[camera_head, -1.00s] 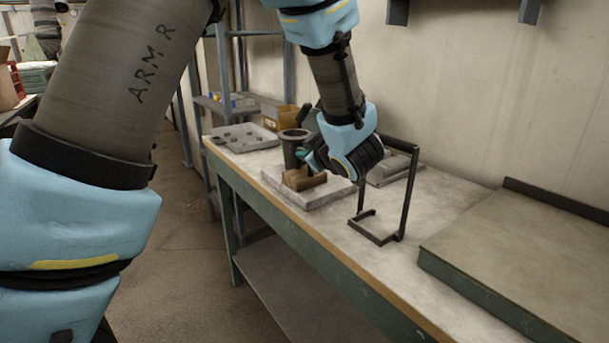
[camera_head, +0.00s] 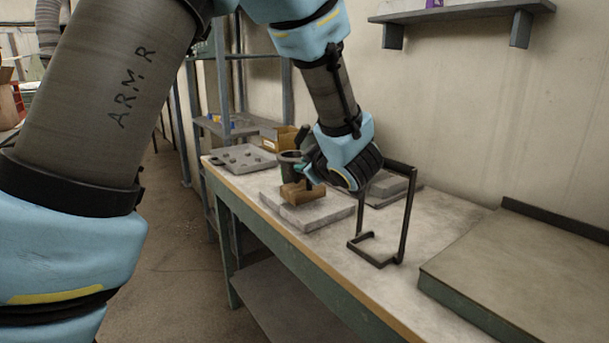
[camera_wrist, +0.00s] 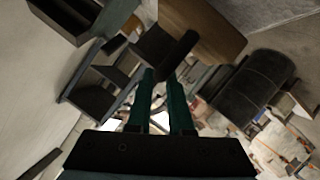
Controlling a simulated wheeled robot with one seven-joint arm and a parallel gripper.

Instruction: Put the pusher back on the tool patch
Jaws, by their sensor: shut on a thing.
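The pusher, a brown wooden block (camera_head: 303,194) with a dark handle, is at the front of a pale grey slab (camera_head: 322,217) on the bench. My gripper (camera_head: 304,172) is directly above the block and shut on its dark handle. In the wrist view the two green fingers of my gripper (camera_wrist: 162,82) close on the dark handle, with the wooden block of the pusher (camera_wrist: 208,25) beyond it. I cannot tell whether the block touches the slab or hangs just above it. No marked tool patch can be made out clearly.
A dark grey cup (camera_head: 290,160) stands just behind the pusher. A grey tray with holes (camera_head: 243,158) is at the bench's far end. A black wire frame (camera_head: 405,215) stands right of my gripper. A large flat plate (camera_head: 520,255) fills the near right.

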